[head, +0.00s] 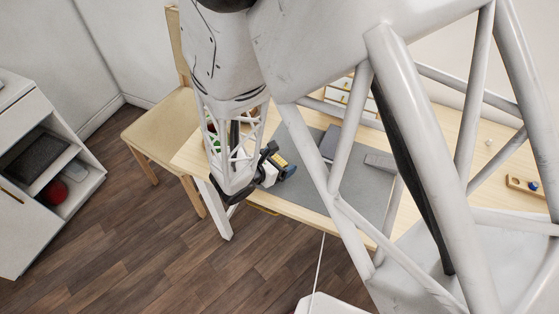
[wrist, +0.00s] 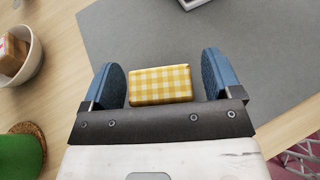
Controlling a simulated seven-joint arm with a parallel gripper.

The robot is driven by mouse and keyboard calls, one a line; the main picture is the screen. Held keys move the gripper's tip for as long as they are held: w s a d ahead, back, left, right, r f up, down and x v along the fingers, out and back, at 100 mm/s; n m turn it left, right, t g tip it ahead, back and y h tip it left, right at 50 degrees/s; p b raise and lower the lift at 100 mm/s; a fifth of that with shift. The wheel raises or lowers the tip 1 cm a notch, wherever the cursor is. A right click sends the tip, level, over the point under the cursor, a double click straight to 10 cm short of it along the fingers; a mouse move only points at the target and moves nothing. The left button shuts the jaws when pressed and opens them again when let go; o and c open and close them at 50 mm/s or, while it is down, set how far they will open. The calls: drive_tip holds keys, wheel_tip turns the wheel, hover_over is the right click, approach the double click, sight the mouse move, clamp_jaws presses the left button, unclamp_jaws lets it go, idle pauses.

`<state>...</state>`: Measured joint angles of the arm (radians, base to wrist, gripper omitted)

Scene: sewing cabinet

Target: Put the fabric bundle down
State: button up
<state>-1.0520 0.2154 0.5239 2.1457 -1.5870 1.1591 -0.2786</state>
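The fabric bundle (wrist: 161,85) is a small yellow-and-white checked block in the wrist view. It sits between the two blue fingers of my gripper (wrist: 163,77), with a narrow gap on each side. The fingers are apart and do not appear to press on it. A bit of its yellow also shows in the head view (head: 282,160), beside my gripper (head: 286,169) at the near left part of the grey mat (wrist: 270,45). The bundle appears to lie on the mat, but its underside is hidden.
A white bowl (wrist: 33,65) with a brown block stands left of the mat, near a green object (wrist: 20,157) on a brown coaster. A grey box (head: 330,142) and another grey item (head: 380,162) lie on the mat. A chair (head: 160,128) stands left of the table.

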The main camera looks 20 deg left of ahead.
drive_tip(key=shift+r, duration=0.2)
drive_tip(key=v, duration=1.2)
idle(0.4)
drive_tip(key=shift+a, duration=0.15)
drive_tip(key=shift+d, duration=0.2)
